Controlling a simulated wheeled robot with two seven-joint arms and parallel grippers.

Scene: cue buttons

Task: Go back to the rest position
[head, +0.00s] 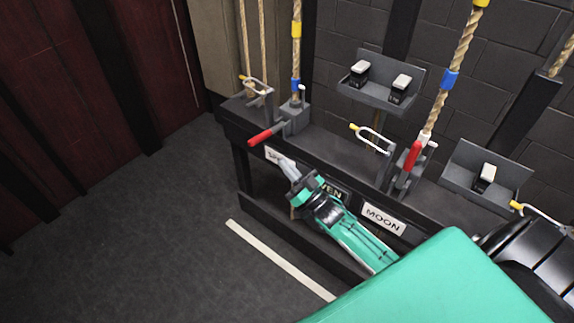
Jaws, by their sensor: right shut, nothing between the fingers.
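My right gripper (288,168) shows near the middle of the head view, at the end of my green and black arm. Its grey fingers are together and empty. They are in front of the black rack's (339,154) front face, over part of a white label (272,155). I cannot tell whether they touch it. Two cue buttons with white tops, the left one (360,70) and the right one (401,84), sit in a grey box above the rack. A third button (487,173) sits in another box at the right. My left gripper is not in view.
Red levers, one at left (264,135) and one at right (412,157), stick out from the rack beside ropes (297,45). A MOON label (383,219) is on the front. Grey floor with a white strip (275,258) lies open at left, before a dark red curtain (75,110).

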